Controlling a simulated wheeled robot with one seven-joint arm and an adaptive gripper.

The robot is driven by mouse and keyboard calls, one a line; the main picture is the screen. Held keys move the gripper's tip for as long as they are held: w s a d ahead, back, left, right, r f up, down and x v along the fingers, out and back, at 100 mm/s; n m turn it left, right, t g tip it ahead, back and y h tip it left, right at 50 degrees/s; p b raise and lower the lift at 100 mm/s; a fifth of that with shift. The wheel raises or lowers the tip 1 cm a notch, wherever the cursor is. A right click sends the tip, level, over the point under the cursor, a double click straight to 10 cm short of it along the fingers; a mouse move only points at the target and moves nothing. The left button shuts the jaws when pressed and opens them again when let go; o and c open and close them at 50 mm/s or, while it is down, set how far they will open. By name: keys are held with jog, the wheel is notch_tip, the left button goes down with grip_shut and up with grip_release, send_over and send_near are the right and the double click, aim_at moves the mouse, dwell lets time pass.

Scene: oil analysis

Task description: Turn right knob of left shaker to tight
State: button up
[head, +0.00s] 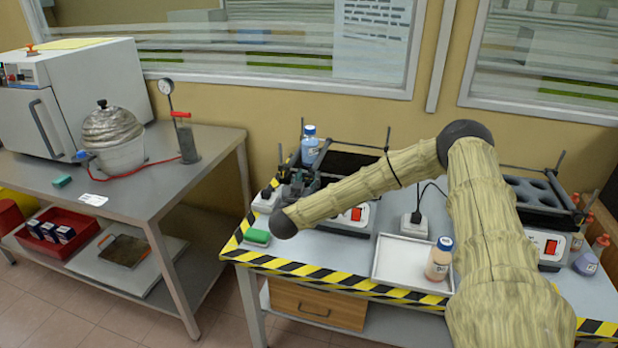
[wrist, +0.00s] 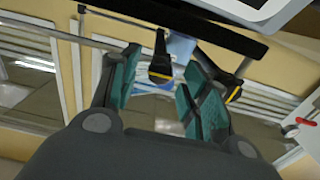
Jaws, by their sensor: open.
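The left shaker (head: 346,219) stands on the striped-edge table, with a red switch on its front. A bottle with a blue cap (head: 310,146) stands at its back left. My gripper (head: 297,184) is at the shaker's left side, where my forearm partly hides the shaker. In the wrist view my gripper (wrist: 163,80) is open, with teal pads apart. A black knob with a yellow mark (wrist: 160,66) shows between the fingers. A similar black knob (wrist: 233,90) shows by the right finger. I cannot tell whether either is touched or which is the right knob.
A second shaker (head: 540,225) stands at the right. A white tray (head: 401,260) and a bottle with a pale brown body (head: 438,262) are at the table front. A green sponge (head: 257,237) lies at the front left. A separate bench (head: 135,195) is further left.

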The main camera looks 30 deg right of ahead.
jog(key=shift+w+d, duration=0.3)
jog(key=shift+d, duration=0.1)
grip_shut()
